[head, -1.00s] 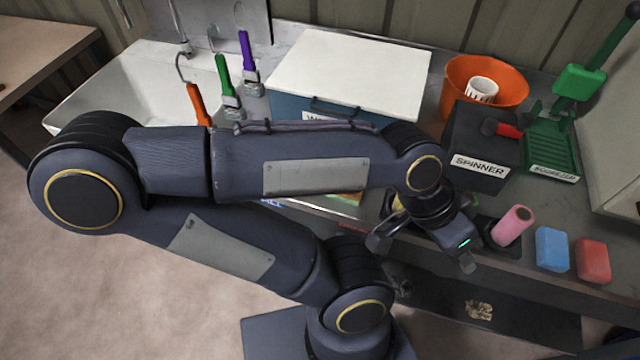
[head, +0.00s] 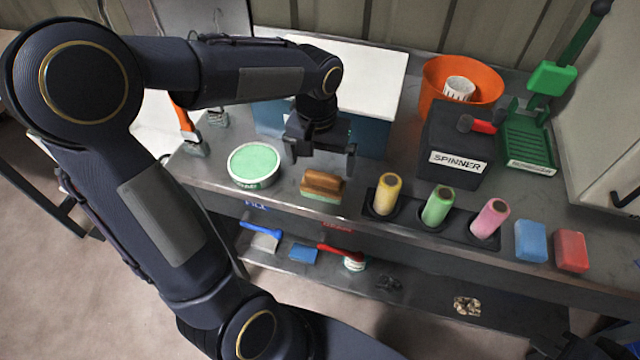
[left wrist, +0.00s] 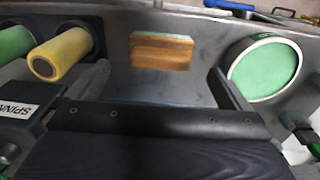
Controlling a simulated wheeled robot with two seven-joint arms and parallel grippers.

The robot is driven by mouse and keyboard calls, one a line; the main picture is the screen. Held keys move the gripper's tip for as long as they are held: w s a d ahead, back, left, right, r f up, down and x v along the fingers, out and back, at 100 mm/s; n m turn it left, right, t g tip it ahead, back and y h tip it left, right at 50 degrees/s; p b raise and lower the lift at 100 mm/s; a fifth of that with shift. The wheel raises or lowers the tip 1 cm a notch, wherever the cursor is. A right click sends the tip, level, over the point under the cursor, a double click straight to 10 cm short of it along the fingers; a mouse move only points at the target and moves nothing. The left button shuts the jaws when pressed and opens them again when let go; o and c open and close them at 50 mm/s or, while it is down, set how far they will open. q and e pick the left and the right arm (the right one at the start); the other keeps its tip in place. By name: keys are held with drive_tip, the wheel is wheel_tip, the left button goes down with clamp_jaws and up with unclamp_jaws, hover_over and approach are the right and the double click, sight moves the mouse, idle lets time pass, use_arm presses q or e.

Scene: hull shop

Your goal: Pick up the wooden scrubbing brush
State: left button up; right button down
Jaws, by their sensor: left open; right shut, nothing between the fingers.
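The wooden scrubbing brush (head: 322,184) lies on the grey bench near its front edge, brown wood on top and a pale green underside. It also shows in the left wrist view (left wrist: 162,52), between and beyond the fingertips. My left gripper (head: 320,160) is open and empty, above and just behind the brush, apart from it. Its two spread fingers also show in the left wrist view (left wrist: 160,72). My right gripper (head: 552,342) shows only as a dark part at the lower right, shut and empty, far from the brush.
A tub with green content (head: 254,164) stands left of the brush. A yellow roller (head: 388,194), green roller (head: 437,207) and pink roller (head: 490,218) stand to its right. The spinner box (head: 462,145) and white-lidded box (head: 375,75) are behind. A shelf (head: 420,300) lies below.

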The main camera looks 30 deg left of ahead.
sight(323, 174)
use_arm(q)
drive_tip(key=shift+w+f, duration=0.8)
drive_tip(key=f, duration=0.4)
drive_tip(key=f+p, duration=0.1)
drive_tip(key=f, duration=0.1)
drive_tip(key=shift+s+f, duration=0.2)
drive_tip(key=shift+s, duration=0.05)
drive_tip(key=shift+f, duration=0.5)
drive_tip(key=c, duration=0.8)
drive_tip(key=shift+w+r, duration=0.1)
drive_tip(key=shift+r, duration=0.05)
